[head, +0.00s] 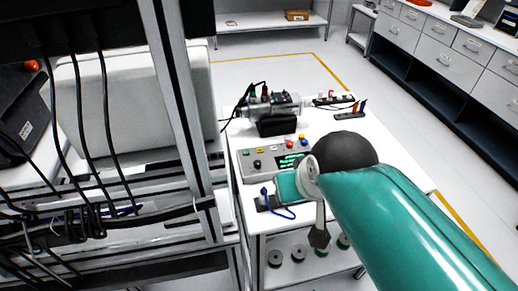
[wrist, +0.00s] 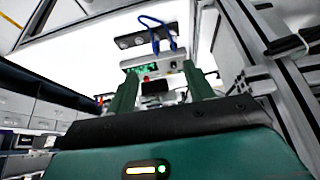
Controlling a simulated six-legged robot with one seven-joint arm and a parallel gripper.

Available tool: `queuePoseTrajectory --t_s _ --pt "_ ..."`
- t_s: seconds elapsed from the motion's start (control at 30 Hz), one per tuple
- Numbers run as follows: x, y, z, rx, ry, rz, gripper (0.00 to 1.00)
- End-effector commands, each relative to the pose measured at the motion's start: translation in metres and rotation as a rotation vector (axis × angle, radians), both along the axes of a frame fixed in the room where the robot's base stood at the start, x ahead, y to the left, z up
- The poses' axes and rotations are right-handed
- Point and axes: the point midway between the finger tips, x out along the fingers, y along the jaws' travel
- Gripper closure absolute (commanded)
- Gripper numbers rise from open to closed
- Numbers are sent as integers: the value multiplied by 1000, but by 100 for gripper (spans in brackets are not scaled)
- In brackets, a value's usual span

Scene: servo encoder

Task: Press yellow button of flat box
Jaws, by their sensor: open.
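The flat box (head: 268,169) is a low grey panel with a lit green display, a black knob and small coloured buttons. It lies on the white bench in the head view. A small yellow button (head: 260,150) seems to sit near its back edge, left of a red one. In the wrist view the box (wrist: 172,67) shows between the fingers, with its green display and a red button, but I cannot make out the yellow button. My gripper (wrist: 160,72) is open and empty, its two green fingers apart. In the head view my teal arm reaches in front of the box's right side and hides part of it.
A motor-like device (head: 272,112) with cables stands behind the box on the white bench (head: 377,152). A dark block with a blue cable (head: 268,201) lies in front of the box. A metal frame post (head: 180,105) rises close to the left.

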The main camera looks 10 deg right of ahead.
Motion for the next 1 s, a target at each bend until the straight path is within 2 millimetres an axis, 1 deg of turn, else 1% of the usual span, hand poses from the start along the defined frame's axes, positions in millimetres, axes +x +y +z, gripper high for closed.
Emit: queuePoseTrajectory --t_s 0.1,0.13,0.27,0.3,0.4,1.0 --pt "0 0 0 0 1 -1 48" --pt "0 0 0 0 1 -1 50" --pt "0 0 0 0 1 -1 75" --pt "0 0 0 0 1 -1 83" --pt "0 0 0 0 1 -1 100" --pt "0 0 0 0 1 -1 100"
